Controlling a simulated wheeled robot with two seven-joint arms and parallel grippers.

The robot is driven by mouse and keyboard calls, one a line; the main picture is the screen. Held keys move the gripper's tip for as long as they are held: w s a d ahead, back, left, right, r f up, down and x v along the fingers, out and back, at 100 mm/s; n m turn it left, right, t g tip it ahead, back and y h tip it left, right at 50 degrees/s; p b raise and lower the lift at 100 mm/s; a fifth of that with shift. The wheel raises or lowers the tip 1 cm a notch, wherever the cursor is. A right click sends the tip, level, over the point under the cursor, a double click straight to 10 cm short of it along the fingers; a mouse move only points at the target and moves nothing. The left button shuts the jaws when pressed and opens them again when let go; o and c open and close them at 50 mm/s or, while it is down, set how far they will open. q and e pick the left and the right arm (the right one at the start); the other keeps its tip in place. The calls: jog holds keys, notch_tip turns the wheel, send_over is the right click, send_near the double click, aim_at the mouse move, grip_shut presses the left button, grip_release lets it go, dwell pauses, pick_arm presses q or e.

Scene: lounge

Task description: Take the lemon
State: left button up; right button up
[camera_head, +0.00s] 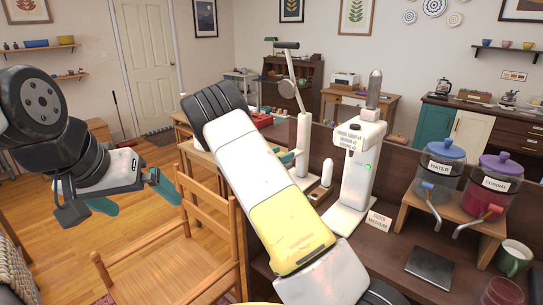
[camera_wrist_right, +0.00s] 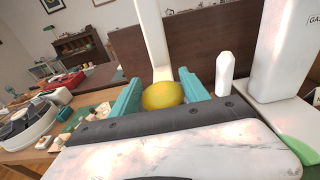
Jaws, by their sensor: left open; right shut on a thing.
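The lemon (camera_wrist_right: 162,96) is yellow and sits between the two teal fingers of my right gripper (camera_wrist_right: 160,86) in the right wrist view. The right gripper is shut on it. In the head view my right forearm hides the lemon and most of that gripper; only a bit of teal shows beside the arm. My left gripper (camera_head: 133,196) is open and empty at the left of the head view, above the wooden floor and well away from the lemon.
A white dispenser (camera_head: 352,190) stands on the dark counter right of my right arm. Two labelled jars, water (camera_head: 438,178) and a red-filled one (camera_head: 490,190), stand on a wooden stand. A green mug (camera_head: 513,257) is at the right. A wooden chair (camera_head: 205,215) is below my left gripper's side.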

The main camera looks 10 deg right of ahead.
aim_at(282, 152)
jog(key=shift+r, duration=2.15)
